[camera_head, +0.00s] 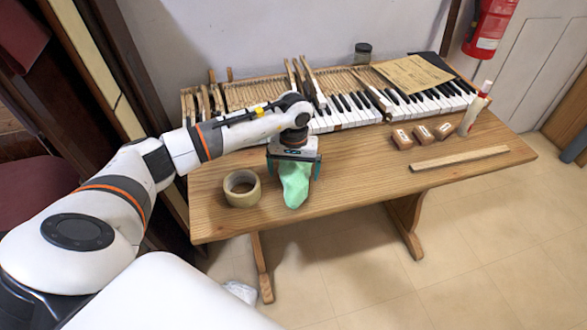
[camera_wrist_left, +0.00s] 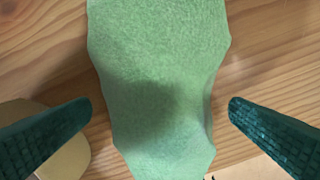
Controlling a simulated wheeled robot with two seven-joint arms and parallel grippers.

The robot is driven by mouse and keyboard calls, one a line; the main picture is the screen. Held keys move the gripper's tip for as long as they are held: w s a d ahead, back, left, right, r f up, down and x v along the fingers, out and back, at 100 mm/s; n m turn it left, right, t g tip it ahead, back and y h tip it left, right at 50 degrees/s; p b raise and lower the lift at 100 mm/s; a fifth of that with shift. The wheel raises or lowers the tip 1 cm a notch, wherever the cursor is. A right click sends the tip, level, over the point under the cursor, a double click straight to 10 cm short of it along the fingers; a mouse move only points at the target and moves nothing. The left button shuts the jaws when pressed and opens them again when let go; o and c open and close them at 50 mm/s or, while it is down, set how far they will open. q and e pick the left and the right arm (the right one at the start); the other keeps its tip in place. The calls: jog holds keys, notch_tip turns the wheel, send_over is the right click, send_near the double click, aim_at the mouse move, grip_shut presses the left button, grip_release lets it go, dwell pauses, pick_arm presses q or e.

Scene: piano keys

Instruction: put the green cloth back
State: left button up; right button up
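The green cloth (camera_head: 294,188) lies crumpled on the wooden table near its front edge. My left gripper (camera_head: 293,172) is over the cloth, pointing down, and hides its far part. In the left wrist view the cloth (camera_wrist_left: 160,90) runs between the two dark green fingers (camera_wrist_left: 160,118). The fingers are wide apart, with a gap between each finger and the cloth. My right gripper is in neither view.
A tape roll (camera_head: 242,188) sits just left of the cloth. A piano keyboard (camera_head: 350,110) fills the back of the table (camera_head: 365,180). The front middle is clear.

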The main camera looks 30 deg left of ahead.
aim_at(294, 169)
pick_arm(q)
jog(key=shift+r, duration=0.2)
notch_tip(294, 169, up, 12)
jog(key=b, duration=0.1)
dwell(0.7)
